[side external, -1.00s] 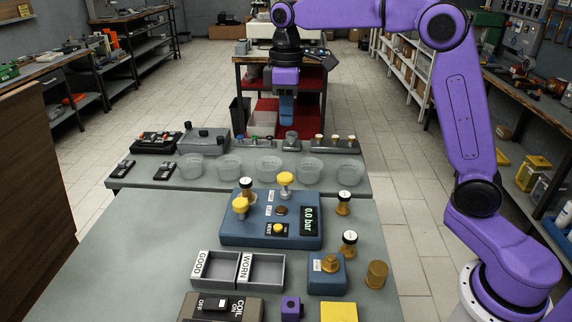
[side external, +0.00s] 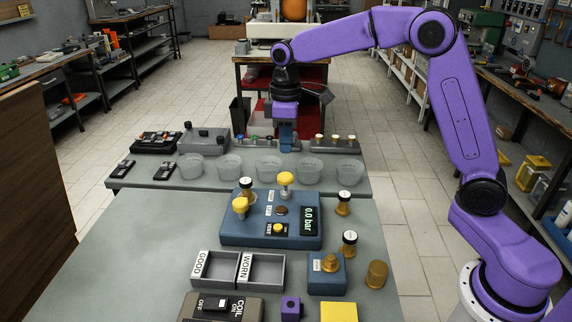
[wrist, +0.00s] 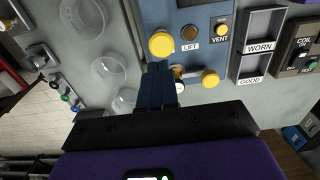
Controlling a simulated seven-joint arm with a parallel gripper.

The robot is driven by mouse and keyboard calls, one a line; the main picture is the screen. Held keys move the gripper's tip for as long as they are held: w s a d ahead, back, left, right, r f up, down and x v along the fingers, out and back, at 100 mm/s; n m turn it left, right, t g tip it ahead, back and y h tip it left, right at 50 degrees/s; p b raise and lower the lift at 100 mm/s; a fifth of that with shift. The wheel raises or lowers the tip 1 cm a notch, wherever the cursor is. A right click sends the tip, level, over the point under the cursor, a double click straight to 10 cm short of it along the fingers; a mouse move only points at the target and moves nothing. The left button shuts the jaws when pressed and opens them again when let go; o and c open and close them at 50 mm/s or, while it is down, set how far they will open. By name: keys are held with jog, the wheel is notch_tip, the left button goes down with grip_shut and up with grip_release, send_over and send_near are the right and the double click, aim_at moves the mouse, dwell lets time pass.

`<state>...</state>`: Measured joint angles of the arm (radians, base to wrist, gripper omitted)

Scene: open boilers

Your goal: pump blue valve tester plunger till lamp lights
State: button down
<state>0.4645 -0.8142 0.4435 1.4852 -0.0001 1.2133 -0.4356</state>
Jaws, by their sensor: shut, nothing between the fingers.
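The blue valve tester (side external: 252,226) stands on the near bench, and its display (side external: 308,220) reads 0.0 bar. Two yellow knobs stand on it, one at the back (side external: 286,178) and one at the left (side external: 240,205). A small yellow button (side external: 278,229) sits near its front; the wrist view labels this button (wrist: 221,29) VENT. A LIFT label (wrist: 189,32) lies beside one yellow knob (wrist: 161,44). A dark round disc (side external: 281,210) on top shows no clear glow. My gripper (side external: 287,150) is shut and empty, in the air beyond the tester. Its fingers (wrist: 157,75) hide part of the tester.
Clear cups (side external: 268,167) stand in a row behind the tester. GOOD and WORN trays (side external: 215,270), a coil switch box (side external: 225,308) and a small blue block (side external: 326,280) stand in front. Brass pieces with white tops (side external: 349,243) stand at the right.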

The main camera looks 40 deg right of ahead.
aim_at(286, 175)
notch_tip(286, 175, down, 7)
jog(key=shift+r, duration=0.15)
dwell(0.4)
jog(key=shift+f, duration=1.45)
notch_tip(286, 175, up, 14)
jog(key=shift+r, duration=0.25)
dwell(0.6)
notch_tip(286, 175, up, 2)
jog(key=shift+a+r, duration=0.15)
jog(key=shift+r, duration=0.1)
